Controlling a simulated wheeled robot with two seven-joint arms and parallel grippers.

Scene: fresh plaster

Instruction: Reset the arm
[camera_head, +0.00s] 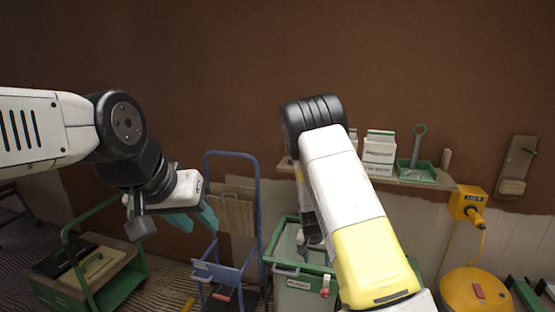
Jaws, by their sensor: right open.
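My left arm comes in from the left edge, bent downward at a black joint. My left gripper (165,215) hangs in the air left of the blue trolley, with a dark finger part on its left and teal parts below and to its right. I cannot tell whether the teal parts belong to it or are held, nor how its jaws stand. My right arm, white and yellow, rises from the bottom and bends down at a black elbow. My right gripper (313,242), partly hidden behind that arm, is open above the green bin (292,292). I see nothing held in it.
A blue trolley (257,195) stands in the middle and a green cart (132,262) at left. A wall shelf (442,184) holds white cartons (380,150) and a green tray (430,178). A yellow machine (470,298) stands at right.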

